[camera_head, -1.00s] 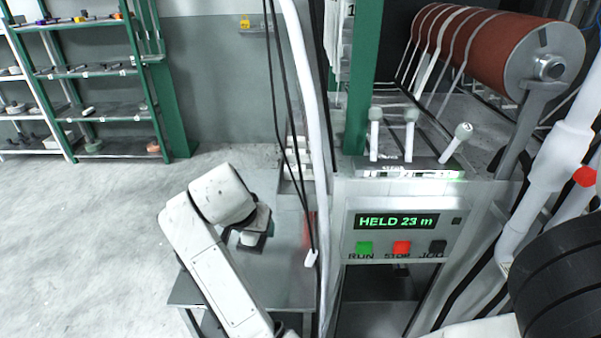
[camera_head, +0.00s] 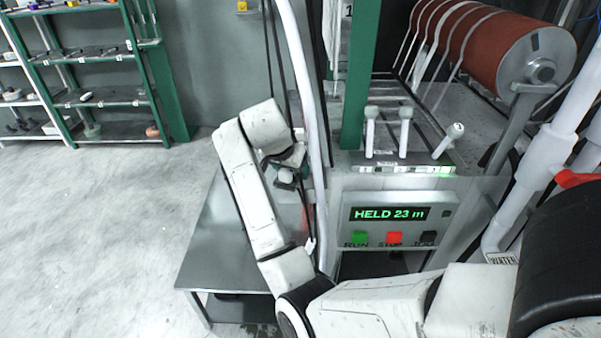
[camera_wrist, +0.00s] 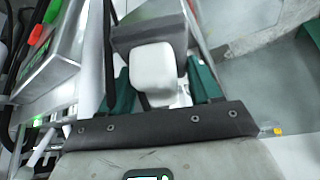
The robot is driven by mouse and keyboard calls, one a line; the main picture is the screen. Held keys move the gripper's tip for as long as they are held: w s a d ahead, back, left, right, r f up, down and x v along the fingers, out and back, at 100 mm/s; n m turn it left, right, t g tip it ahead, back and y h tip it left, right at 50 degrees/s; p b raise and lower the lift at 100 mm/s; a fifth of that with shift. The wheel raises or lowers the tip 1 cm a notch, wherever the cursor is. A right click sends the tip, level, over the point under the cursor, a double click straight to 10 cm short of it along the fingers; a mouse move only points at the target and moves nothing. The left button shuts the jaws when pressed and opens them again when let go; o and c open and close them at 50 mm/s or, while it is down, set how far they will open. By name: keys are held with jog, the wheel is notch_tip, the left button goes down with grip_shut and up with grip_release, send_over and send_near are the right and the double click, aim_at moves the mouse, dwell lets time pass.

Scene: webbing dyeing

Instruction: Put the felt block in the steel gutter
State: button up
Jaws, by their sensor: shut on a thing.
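My gripper (camera_head: 287,168) is over the far right part of the steel table, close to the white upright tube. In the wrist view, its two green fingers (camera_wrist: 158,82) stand either side of a white block with rounded corners, which I take as the felt block (camera_wrist: 153,66). The gripper is shut on it. In the head view the block (camera_head: 286,175) shows only as a small pale patch under the gripper. A grey metal surface (camera_wrist: 148,32) lies beyond the block in the wrist view; I cannot tell whether it is the steel gutter.
The steel table (camera_head: 222,250) is bare at its near left. A white tube (camera_head: 309,110) and dark cables stand beside the gripper. A control panel (camera_head: 388,214) reading "HELD 23 m", levers and a green post (camera_head: 360,80) are on the right. Shelves (camera_head: 100,100) stand far left.

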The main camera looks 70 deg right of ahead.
jog(key=p, duration=0.1)
send_over(301, 185)
notch_tip(301, 185, down, 3)
jog(key=shift+f+p, duration=0.1)
jog(key=shift+p, duration=0.2)
jog(key=shift+f+p, duration=0.3)
jog(key=shift+f, duration=1.6)
jog(key=shift+f, duration=0.15)
jog(key=o, duration=0.8)
jog(key=b+v, duration=0.1)
jog(key=v, duration=1.1)
